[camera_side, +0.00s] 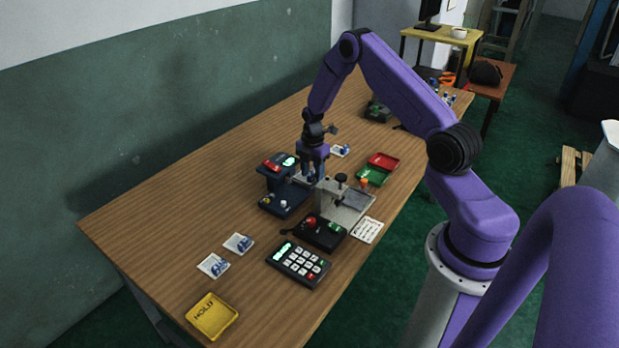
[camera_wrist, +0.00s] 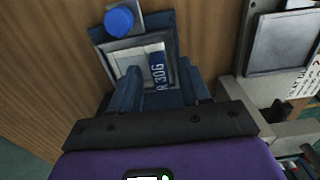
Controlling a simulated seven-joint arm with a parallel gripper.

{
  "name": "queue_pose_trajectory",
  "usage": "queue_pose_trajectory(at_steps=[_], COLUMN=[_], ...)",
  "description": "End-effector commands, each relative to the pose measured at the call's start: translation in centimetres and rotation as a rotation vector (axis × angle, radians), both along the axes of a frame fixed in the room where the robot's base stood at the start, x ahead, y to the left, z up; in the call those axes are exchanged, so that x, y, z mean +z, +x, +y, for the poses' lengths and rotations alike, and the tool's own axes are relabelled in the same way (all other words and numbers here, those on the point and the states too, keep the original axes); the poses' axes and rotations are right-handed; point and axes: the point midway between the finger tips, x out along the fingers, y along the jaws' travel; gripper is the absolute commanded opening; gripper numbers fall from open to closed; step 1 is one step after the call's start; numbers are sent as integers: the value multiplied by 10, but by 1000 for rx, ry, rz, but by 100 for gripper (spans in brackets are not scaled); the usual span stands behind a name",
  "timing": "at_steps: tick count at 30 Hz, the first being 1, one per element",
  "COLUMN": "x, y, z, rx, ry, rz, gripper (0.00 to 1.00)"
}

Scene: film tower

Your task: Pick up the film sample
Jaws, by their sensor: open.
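A film sample (camera_wrist: 158,70) with a blue label reading roughly "R 30G" lies on the light square plate (camera_wrist: 126,60) of a dark blue device (camera_wrist: 165,22) in the wrist view. Other white cards with blue pieces lie on the table, two at the front left (camera_side: 239,243) and one behind the gripper (camera_side: 341,150).
A grey metal fixture (camera_side: 345,200) stands close right of my gripper. A black control box (camera_side: 320,231), a keypad (camera_side: 298,264) and a yellow HOLD tray (camera_side: 212,316) are nearer the front. Red (camera_side: 383,161) and green (camera_side: 371,176) trays sit behind the fixture. The table's left side is clear.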

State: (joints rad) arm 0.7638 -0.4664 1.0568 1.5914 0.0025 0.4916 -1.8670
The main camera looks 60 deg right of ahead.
Motion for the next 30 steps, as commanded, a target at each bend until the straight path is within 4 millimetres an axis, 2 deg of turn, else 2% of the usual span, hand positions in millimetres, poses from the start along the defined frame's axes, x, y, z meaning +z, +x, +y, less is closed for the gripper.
queue_pose_trajectory(at_steps=[7, 11, 12, 23, 30], x=[-1, -1, -1, 1, 18], y=[0, 0, 0, 0, 1], z=[0, 0, 0, 0, 0], rx=[0, 0, 0, 0, 0], ry=[0, 0, 0, 0, -1], rz=[-1, -1, 0, -1, -2], gripper=[47, 4, 0, 0, 0])
